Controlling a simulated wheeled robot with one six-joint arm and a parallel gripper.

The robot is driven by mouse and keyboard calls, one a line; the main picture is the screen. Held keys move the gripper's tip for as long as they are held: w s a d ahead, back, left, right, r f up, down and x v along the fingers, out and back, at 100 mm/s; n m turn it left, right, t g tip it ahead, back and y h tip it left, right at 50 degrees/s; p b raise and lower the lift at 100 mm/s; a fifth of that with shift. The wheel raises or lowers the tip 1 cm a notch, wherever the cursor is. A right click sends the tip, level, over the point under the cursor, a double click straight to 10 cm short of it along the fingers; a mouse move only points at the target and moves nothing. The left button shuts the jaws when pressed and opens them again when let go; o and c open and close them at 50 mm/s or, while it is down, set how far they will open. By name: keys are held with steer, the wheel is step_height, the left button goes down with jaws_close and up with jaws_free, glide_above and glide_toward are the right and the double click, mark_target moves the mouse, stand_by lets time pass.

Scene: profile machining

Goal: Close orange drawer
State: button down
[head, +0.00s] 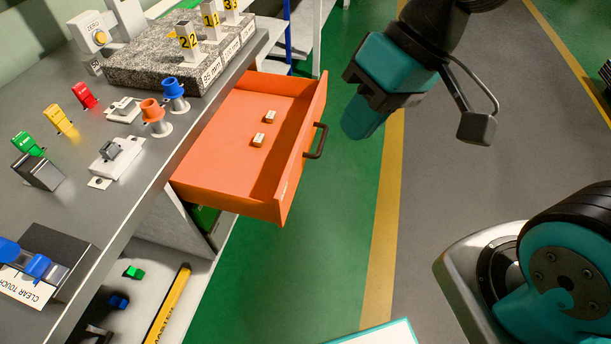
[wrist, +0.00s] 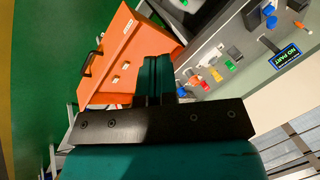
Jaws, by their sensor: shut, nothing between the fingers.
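The orange drawer (head: 224,165) is pulled out from under the grey workbench, and its inside shows. Its dark handle (head: 316,141) is on the front panel, facing right. Two small tan blocks (head: 258,140) lie on the drawer floor. My gripper (head: 359,126) is shut and empty, to the right of the drawer front and apart from the handle. In the wrist view the drawer (wrist: 126,62) is beyond my shut fingers (wrist: 156,75), and the handle (wrist: 88,64) is to their left.
The workbench top (head: 125,190) holds a granite block (head: 150,72) with numbered stands, and coloured switches and knobs. A yellow bar (head: 168,305) lies on a lower shelf. The green floor (head: 300,265) right of the drawer is clear.

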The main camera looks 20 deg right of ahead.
steer(key=w+d+f+m+t+y+b, duration=0.1)
steer(key=w+f+m+b, duration=0.3)
steer(key=f, duration=0.4)
steer(key=w+d+f+m+t+y+b, duration=0.1)
steer(key=w+d+f+b, duration=0.1)
steer(key=w+f+b, duration=0.5)
steer(key=m+t+b, duration=0.2)
steer(key=m+b, duration=0.4)
steer(key=b, duration=0.1)
glide_toward(295, 179)
step_height(295, 179, down, 5)
steer(key=a, duration=0.1)
steer(key=w+a, duration=0.1)
steer(key=a, duration=0.1)
steer(key=shift+w+a+y, duration=0.3)
steer(key=shift+w+y, duration=0.1)
steer(key=shift+w+a, duration=0.1)
steer(key=shift+a, duration=0.05)
